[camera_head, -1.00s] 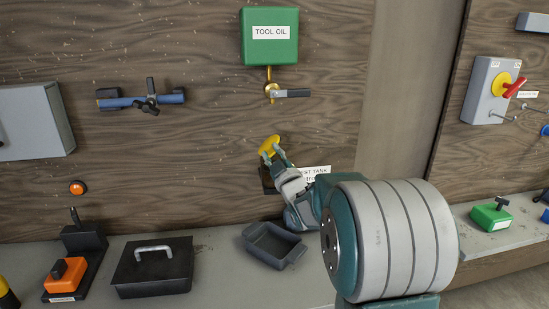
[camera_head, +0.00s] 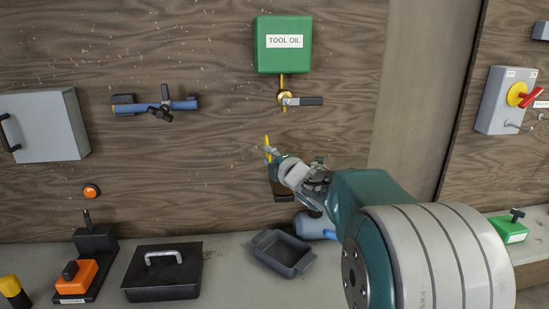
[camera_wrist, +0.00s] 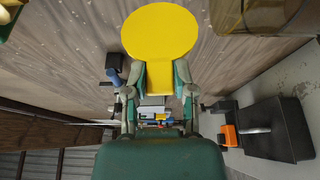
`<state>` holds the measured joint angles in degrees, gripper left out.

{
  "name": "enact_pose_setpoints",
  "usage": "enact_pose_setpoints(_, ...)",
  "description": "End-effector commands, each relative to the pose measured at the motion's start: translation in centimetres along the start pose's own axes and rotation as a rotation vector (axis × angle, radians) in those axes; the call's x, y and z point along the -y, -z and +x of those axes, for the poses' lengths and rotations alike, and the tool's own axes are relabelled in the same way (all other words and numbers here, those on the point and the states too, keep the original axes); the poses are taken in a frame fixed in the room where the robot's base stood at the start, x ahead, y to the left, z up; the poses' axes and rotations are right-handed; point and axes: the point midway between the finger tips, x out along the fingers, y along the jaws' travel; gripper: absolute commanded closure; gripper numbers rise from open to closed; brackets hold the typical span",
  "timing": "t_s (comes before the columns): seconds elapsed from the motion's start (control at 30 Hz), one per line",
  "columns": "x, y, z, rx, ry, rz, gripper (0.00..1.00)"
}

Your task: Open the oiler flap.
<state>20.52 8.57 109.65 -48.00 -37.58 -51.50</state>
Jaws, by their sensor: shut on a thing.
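The yellow round flap (camera_head: 267,143) shows nearly edge-on and upright in the head view, in front of the wood panel below the green TOOL OIL box. In the wrist view the flap (camera_wrist: 160,33) is a broad yellow disc with a narrower tab below it. My gripper (camera_head: 272,155) is shut on the flap; in the wrist view its fingers (camera_wrist: 160,72) close on the tab from both sides. A dark block (camera_head: 283,192) on the panel is partly hidden behind my gripper. How the flap joins it is hidden.
The green TOOL OIL box (camera_head: 283,45) with a brass valve (camera_head: 286,98) is above my gripper. A grey tray (camera_head: 282,253) and a black lidded box (camera_head: 162,276) stand on the bench below. A blue clamp-like fitting (camera_head: 155,106) is at the left.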

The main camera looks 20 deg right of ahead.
Motion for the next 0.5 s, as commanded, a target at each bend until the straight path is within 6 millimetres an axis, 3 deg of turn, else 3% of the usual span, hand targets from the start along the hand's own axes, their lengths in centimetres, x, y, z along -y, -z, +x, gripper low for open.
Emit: enact_pose_setpoints(0.5,0.32,1.05,0.46,-0.003,0.092,-0.213,1.0)
